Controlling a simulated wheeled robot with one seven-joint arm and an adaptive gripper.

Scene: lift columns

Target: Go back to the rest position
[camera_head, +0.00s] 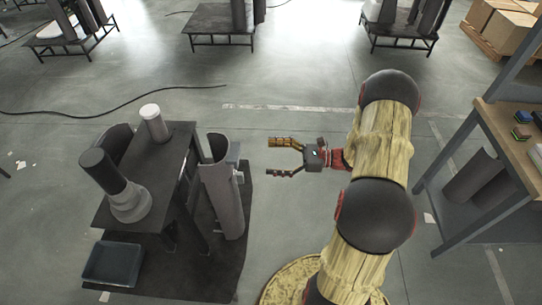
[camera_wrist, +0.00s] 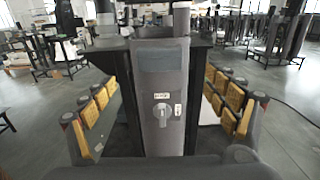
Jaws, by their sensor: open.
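My gripper (camera_head: 287,158) is open and empty in the head view. It points left, toward a tall grey column (camera_head: 224,195) standing at the right side of a dark table (camera_head: 165,205), with a gap between them. In the wrist view, the two yellow-padded fingers of my gripper (camera_wrist: 160,125) are spread wide at either side. The grey column (camera_wrist: 161,75) fills the middle between them, with a small handle and labels on its face. My arm rises from the bottom of the head view and is bent.
The dark table bears a black-topped column (camera_head: 112,180) and a smaller white-topped cylinder (camera_head: 153,122). A dark bin (camera_head: 112,263) is at its front left. A wooden-topped workbench (camera_head: 500,130) stands at the right. Floor between column and workbench is free apart from my arm and base.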

